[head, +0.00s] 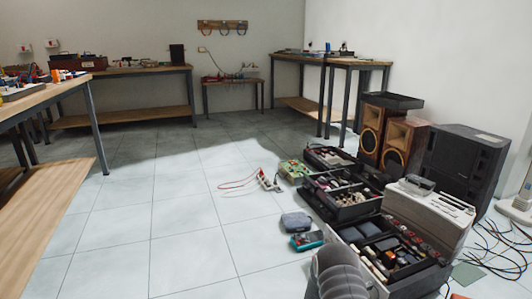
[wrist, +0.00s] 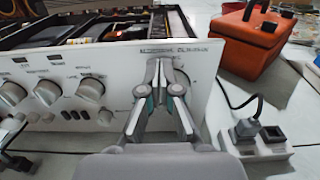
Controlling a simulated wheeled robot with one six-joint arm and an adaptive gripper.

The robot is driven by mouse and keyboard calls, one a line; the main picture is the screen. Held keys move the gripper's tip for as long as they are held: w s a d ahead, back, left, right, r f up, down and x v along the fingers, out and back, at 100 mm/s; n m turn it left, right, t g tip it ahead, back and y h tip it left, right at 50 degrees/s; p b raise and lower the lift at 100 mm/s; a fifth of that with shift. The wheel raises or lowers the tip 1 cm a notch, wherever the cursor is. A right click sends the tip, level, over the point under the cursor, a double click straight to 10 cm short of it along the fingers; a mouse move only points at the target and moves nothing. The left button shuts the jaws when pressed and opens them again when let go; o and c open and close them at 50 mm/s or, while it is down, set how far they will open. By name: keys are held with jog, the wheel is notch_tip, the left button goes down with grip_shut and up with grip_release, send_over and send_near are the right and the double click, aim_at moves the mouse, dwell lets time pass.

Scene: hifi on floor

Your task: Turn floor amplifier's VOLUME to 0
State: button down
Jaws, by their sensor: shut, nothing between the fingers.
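In the wrist view the amplifier (wrist: 55,72) has a pale front panel with a row of round silver knobs (wrist: 91,87) and smaller buttons. My gripper (wrist: 163,68) is shut and empty in front of the panel's right part. Its fingertips overlap a large round dial or knob (wrist: 184,77), which is partly hidden behind them. I cannot tell whether they touch it. Lettering over the knobs is too small to read, so I cannot tell which one is VOLUME. I cannot pick out the amplifier's front panel with certainty in the head view.
In the head view, open black crates (head: 345,190), speakers (head: 393,145) and loose cables (head: 495,248) crowd the right. The tiled floor (head: 180,210) at centre-left is clear.

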jog(key=shift+w+a, duration=0.1)
jog(key=shift+w, duration=0.05)
jog(key=shift+r, duration=0.3)
jog(key=v, duration=0.6)
dwell(0.4)
jog(key=shift+w, duration=0.1)
